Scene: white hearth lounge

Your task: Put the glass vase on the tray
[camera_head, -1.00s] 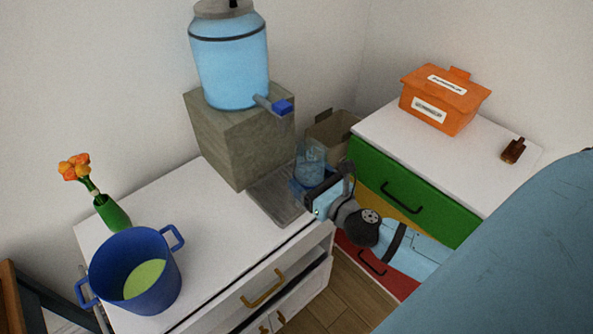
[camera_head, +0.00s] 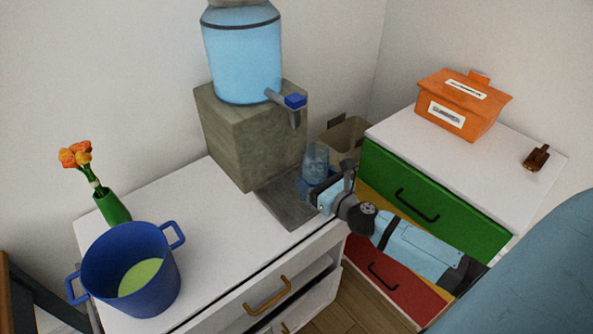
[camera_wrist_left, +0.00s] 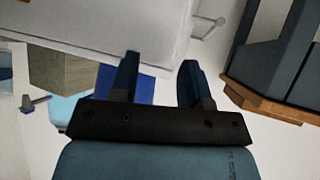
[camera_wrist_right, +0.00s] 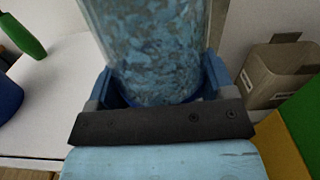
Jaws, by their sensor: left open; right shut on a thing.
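The glass vase (camera_head: 316,160) is clear and bluish, and stands upright in my right gripper (camera_head: 318,188). In the right wrist view the vase (camera_wrist_right: 155,45) fills the space between the fingers, which are shut on it. The grey tray (camera_head: 283,208) lies flat on the white cabinet top, in front of the drink dispenser. In the head view the vase shows at the tray's right end; I cannot tell its height above it. My left gripper (camera_wrist_left: 160,80) is open and empty in the left wrist view, away from the tray.
The dispenser (camera_head: 245,60) on its stone-like block (camera_head: 245,140) has a spout (camera_head: 293,103) near the vase. A blue pot (camera_head: 130,270) and a green flower vase (camera_head: 113,208) stand left. An orange box (camera_head: 462,103) sits on the coloured drawer unit (camera_head: 430,205) at right.

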